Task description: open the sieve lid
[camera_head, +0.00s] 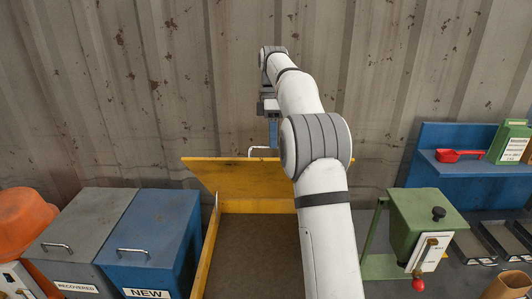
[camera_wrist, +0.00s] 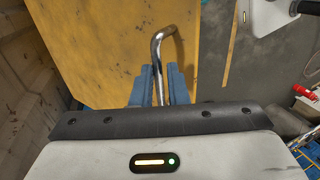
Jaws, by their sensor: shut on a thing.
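The sieve lid (camera_head: 225,175) is a yellow panel that stands raised at the back of the yellow sieve box (camera_head: 208,252), so the box's brown inside shows. My arm hides the right part of the lid and box in the head view. The lid also fills much of the wrist view (camera_wrist: 95,45). Its silver bar handle (camera_wrist: 165,40) bends up from the panel and shows at the lid's top edge in the head view (camera_head: 255,149). My gripper (camera_wrist: 160,85) has blue fingers shut on the handle. It also shows above the lid in the head view (camera_head: 273,133).
A grey RECOVERED bin (camera_head: 85,235) and a blue NEW bin (camera_head: 150,240) stand left of the sieve. A green hopper device (camera_head: 425,220) with a red knob stands right. A blue shelf (camera_head: 455,165) holds a red scoop (camera_head: 459,155). A corrugated wall (camera_head: 150,80) rises close behind.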

